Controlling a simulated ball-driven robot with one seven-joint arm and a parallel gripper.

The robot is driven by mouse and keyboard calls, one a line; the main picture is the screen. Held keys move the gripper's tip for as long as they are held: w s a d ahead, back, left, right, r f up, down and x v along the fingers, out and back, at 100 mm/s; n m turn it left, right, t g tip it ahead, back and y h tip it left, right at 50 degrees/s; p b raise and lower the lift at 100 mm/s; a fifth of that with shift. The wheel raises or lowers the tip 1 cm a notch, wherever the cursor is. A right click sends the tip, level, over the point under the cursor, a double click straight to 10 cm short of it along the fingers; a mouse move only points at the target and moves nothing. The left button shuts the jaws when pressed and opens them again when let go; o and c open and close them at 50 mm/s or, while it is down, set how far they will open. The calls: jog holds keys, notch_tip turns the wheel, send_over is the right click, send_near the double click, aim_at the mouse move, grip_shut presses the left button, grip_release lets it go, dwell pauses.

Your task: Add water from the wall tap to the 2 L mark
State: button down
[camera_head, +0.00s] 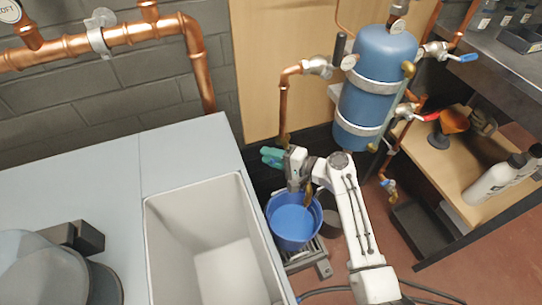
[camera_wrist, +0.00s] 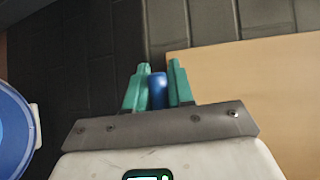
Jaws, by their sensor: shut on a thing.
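A copper wall pipe (camera_head: 283,112) runs down behind my gripper, and a copper spout (camera_head: 308,196) points down over the bucket. In the wrist view my green-fingered gripper (camera_wrist: 157,88) is shut on a slim blue piece (camera_wrist: 157,92), which looks like the tap's lever. The tap body is mostly hidden by my wrist. The bucket's rim (camera_wrist: 18,112) shows at the left edge there.
The bucket sits on a grey platform (camera_head: 323,268). A white sink (camera_head: 165,240) is at left. A blue tank (camera_head: 372,95) with valves hangs behind my arm.

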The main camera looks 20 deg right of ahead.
jog(key=shift+w+d+m+t+h+p, duration=0.1)
jog(key=shift+w+m+t+h+p, duration=0.65)
jog(key=shift+m+h, duration=0.3)
jog(key=shift+w+d+m+t+h+p, duration=0.1)
jog(key=shift+w+m+t+h+p, duration=0.4)
jog(key=shift+m+h+p, duration=0.5)
jog(key=shift+n, duration=0.25)
jog(key=c, duration=1.1)
grip_release()
jog(key=shift+a, duration=0.1)
jog(key=p+v, duration=0.1)
jog(key=v, duration=0.9)
jog(key=shift+s+p, duration=0.3)
jog(key=shift+s, duration=0.15)
